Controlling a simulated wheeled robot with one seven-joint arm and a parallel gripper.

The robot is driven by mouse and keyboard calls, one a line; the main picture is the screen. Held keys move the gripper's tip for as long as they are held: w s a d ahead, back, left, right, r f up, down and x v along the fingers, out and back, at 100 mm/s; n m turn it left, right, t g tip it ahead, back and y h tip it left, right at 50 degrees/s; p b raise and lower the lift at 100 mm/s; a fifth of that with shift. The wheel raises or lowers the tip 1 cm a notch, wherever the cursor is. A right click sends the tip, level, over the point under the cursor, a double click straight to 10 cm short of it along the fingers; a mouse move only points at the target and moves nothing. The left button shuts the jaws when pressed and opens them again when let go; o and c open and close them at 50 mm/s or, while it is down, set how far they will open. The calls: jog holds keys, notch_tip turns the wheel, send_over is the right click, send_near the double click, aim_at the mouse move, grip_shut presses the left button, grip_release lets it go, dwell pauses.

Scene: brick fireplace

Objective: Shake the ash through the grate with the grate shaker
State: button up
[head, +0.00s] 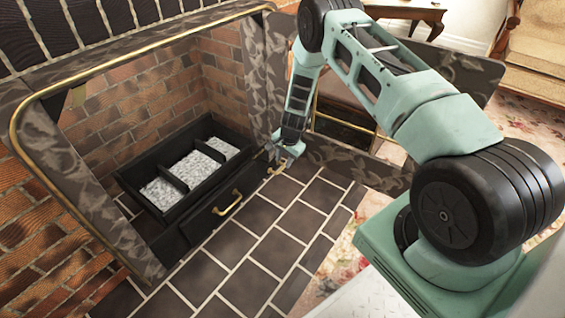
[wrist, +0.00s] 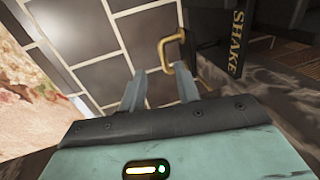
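The black grate box (head: 154,206) sits in the fireplace, with pale grey ash (head: 198,166) in its compartments. A brass handle on its front right (head: 276,169) is close to my gripper (head: 281,154); I take it to be the grate shaker. In the wrist view, a brass handle (wrist: 167,48) stands just beyond my fingertips, beside a dark panel lettered "SHAKE" (wrist: 237,45). My gripper (wrist: 160,80) is open, its two fingers apart and nothing held. The handle overlaps the right finger's tip; I cannot tell whether they touch.
A second brass handle (head: 227,202) is on the box's front. A brass-edged stone surround (head: 258,75) rises beside my wrist. The dark tiled hearth (head: 257,225) in front is clear. A floral rug (head: 345,265) and a wooden table (head: 412,12) lie right.

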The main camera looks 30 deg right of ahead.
notch_tip(320, 180, up, 12)
jog(key=s+p, duration=0.2)
jog(key=p, duration=0.2)
jog(key=shift+s+d+f, duration=0.15)
jog(key=shift+d, duration=0.3)
